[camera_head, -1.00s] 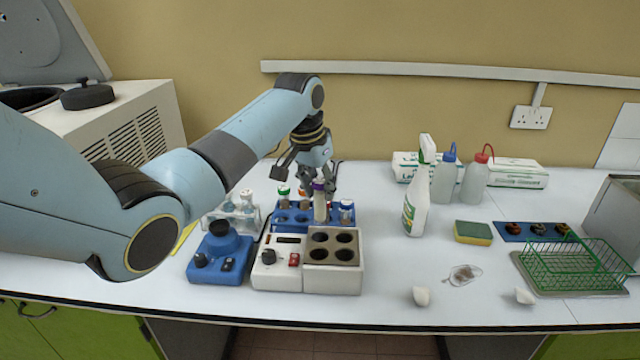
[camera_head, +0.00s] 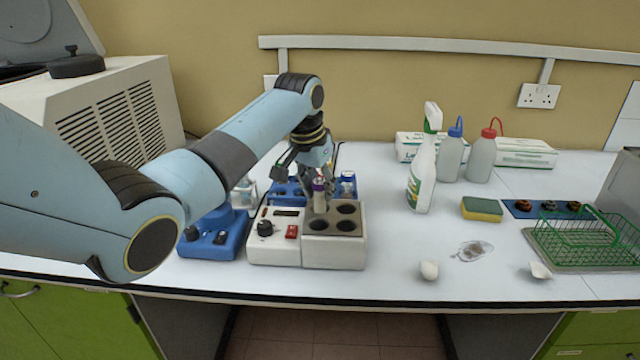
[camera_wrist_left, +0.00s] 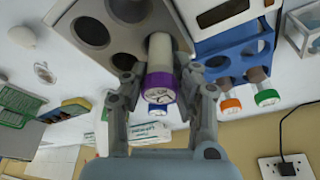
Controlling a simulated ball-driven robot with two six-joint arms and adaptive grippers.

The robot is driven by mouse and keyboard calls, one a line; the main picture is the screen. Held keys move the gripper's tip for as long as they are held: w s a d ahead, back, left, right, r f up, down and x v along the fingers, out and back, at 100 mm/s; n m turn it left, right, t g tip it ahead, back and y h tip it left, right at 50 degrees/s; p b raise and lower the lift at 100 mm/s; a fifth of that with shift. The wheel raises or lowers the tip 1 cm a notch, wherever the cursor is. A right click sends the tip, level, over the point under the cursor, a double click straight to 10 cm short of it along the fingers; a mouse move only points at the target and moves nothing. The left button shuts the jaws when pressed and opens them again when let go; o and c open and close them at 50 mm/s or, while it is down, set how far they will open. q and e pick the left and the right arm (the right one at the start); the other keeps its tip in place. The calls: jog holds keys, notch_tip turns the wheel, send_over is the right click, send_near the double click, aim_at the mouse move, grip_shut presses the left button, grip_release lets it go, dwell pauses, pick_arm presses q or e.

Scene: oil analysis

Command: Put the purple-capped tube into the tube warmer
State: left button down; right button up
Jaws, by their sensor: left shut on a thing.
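My left gripper (camera_head: 316,184) is shut on the purple-capped tube (camera_head: 319,200), just below its purple cap. The tube is close to upright, its lower end at the back left hole of the tube warmer (camera_head: 335,256). I cannot tell whether the tip is inside the hole. The warmer is a cream box with a grey top with several round holes, a knob and a red switch. In the left wrist view, the purple cap (camera_wrist_left: 158,88) sits between the fingers and the warmer's grey top (camera_wrist_left: 72,28) lies beyond. My right gripper is not in view.
A blue tube rack (camera_head: 289,190) stands behind the warmer, partly hidden by my arm. A blue device (camera_head: 213,238) stands left of it. A spray bottle (camera_head: 422,170), a sponge (camera_head: 481,209) and a green wire basket (camera_head: 590,240) stand right.

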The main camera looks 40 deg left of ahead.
pick_arm(q)
jog(key=c, duration=1)
grip_release()
